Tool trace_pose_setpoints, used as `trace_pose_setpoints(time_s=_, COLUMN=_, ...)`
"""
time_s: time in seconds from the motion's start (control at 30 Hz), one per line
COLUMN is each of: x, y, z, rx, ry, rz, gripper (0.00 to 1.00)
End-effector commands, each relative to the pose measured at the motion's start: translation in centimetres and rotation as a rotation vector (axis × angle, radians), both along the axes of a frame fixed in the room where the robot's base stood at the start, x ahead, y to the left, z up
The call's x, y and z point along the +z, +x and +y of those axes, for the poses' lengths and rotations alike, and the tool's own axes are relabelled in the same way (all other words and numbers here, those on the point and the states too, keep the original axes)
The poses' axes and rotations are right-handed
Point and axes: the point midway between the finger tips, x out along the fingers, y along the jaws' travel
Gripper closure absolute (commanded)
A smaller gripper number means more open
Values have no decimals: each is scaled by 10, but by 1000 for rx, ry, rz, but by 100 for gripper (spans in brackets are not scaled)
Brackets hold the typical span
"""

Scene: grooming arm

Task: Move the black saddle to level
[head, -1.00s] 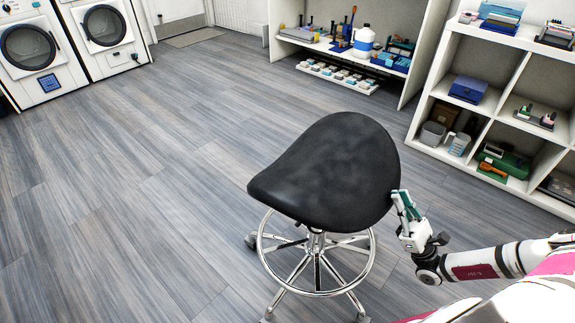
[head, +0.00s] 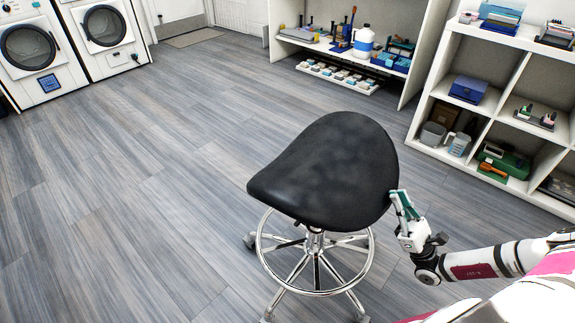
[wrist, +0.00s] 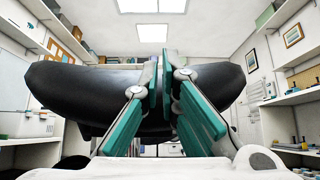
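The black saddle (head: 325,170) sits on a chrome wheeled stool in the head view. It looks tilted, with its left end lower than its broad right end. In the wrist view the saddle (wrist: 85,88) spans behind my fingers as a wide dark shape. My gripper (head: 399,192) is at the saddle's right edge, its fingertips at or very near the rim. In the wrist view my gripper's (wrist: 161,82) green-sided fingers converge with their tips together, and nothing shows held between them. Whether the tips press on the saddle is not clear. Any tilt lever under the saddle is hidden.
The stool's chrome foot ring (head: 318,292) and castered legs stand below the saddle. A white cubby shelf (head: 480,125) stands at the right, and a workbench (head: 340,47) at the back. Washing machines (head: 30,50) are at the far left. The floor (head: 130,170) left of the stool is clear.

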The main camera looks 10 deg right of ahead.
Motion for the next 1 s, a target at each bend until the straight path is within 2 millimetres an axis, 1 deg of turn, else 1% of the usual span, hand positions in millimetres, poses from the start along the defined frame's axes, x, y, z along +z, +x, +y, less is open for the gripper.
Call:
trace_pose_setpoints(time_s=0.23, x=2, y=-7, z=-5, rx=1, ry=1, rz=-1, gripper=100)
trace_pose_setpoints(time_s=0.37, x=-2, y=-7, z=-6, rx=1, ry=0, rz=-1, gripper=100)
trace_pose_setpoints(time_s=1.0, x=-58, y=-16, z=-13, rx=-1, ry=1, rz=-2, gripper=100)
